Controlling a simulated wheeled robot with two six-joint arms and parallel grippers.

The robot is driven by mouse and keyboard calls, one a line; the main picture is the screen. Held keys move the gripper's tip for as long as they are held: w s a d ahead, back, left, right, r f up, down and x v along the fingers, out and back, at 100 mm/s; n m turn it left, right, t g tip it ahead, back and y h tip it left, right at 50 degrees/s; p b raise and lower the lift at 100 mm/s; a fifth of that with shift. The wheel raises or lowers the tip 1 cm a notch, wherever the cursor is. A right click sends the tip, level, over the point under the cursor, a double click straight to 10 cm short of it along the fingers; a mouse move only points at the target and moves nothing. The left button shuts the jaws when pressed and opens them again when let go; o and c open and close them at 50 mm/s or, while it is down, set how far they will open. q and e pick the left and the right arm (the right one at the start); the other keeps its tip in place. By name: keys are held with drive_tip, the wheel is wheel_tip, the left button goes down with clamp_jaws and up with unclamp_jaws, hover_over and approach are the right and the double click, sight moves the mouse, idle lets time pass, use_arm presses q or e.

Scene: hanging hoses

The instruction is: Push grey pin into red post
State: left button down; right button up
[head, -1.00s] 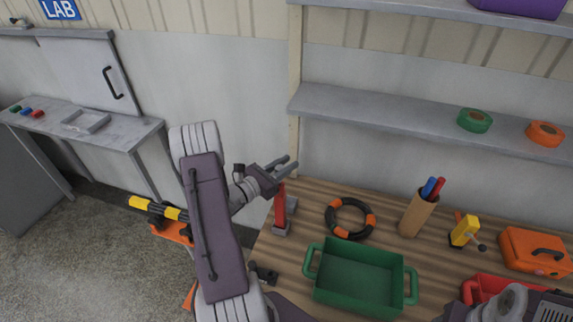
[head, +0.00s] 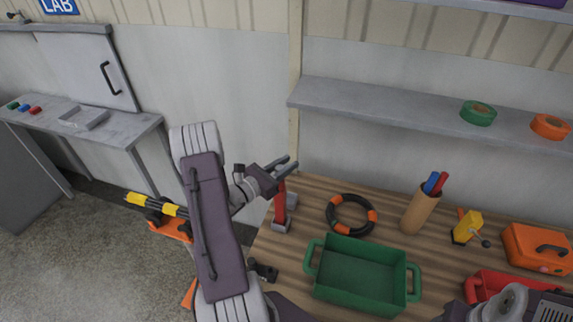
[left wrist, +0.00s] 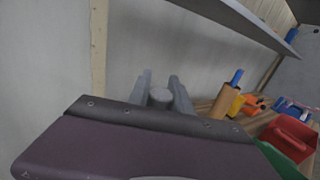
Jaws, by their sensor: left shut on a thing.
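The red post (head: 279,203) stands upright on a grey base at the left end of the wooden bench. My left gripper (head: 286,166) is at the top of the post, coming in from the left. In the left wrist view, my left gripper (left wrist: 160,88) is shut on the grey pin (left wrist: 160,96), whose round end shows between the two fingers. In the head view I cannot make out the pin, nor whether it sits in the post. The post is hidden in the left wrist view. My right gripper's fingers are not visible.
A green bin (head: 362,277), a black and orange ring (head: 351,228), a pen holder (head: 419,210) and an orange case (head: 537,248) stand on the bench (head: 318,198). A grey shelf (head: 400,106) with tape rolls hangs above. A side table (head: 125,126) is at the left.

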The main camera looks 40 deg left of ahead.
use_arm(q)
drive_tip(key=shift+f+b, duration=0.9)
drive_tip(key=shift+f, duration=0.2)
drive_tip(key=c, duration=1.1)
unclamp_jaws()
drive_tip(key=b+v, duration=0.2)
drive_tip(key=v, duration=0.7)
